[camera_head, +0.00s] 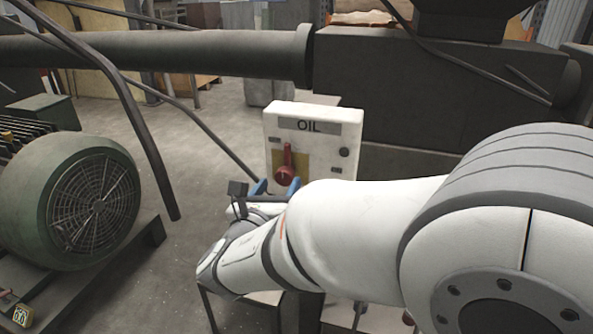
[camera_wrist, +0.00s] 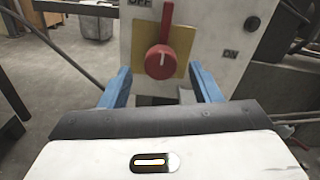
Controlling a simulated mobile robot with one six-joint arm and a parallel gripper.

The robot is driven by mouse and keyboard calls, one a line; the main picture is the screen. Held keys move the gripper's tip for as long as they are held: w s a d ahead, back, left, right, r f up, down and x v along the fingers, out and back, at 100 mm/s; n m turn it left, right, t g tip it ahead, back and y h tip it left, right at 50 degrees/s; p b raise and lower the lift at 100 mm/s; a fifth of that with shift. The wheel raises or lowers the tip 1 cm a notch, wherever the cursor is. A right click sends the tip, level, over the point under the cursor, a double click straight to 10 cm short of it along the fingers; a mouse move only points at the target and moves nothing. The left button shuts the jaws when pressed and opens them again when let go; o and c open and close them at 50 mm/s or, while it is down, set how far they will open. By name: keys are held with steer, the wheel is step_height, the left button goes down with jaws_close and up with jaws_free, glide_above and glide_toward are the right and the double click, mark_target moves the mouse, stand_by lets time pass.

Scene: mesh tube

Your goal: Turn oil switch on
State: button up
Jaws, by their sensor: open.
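The oil switch box (camera_head: 349,124) is a white panel labelled OIL, standing upright in the middle of the head view. Its red rotary knob (camera_head: 285,172) sits on a yellow plate, with the handle pointing up. In the wrist view the knob (camera_wrist: 161,61) shows with an OFF label (camera_wrist: 139,3) at its upper left and an ON label (camera_wrist: 231,54) to its right. My gripper (camera_wrist: 160,84) is open, its blue fingers on either side of and below the knob. No finger visibly touches the knob. In the head view my arm hides the lower part of the box.
A green motor (camera_head: 95,200) with a fan grille stands at the left. A thick dark pipe (camera_head: 160,52) runs behind the box to a large dark machine block (camera_head: 430,85). Hanging cables (camera_head: 145,130) cross the left side. Grey floor (camera_head: 195,215) is clear between motor and box.

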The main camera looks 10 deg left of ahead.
mark_target(283, 179)
steer(key=shift+w+d, duration=0.15)
steer(key=shift+w, duration=1.65)
steer(key=c, duration=0.9)
steer(key=shift+c, duration=0.4)
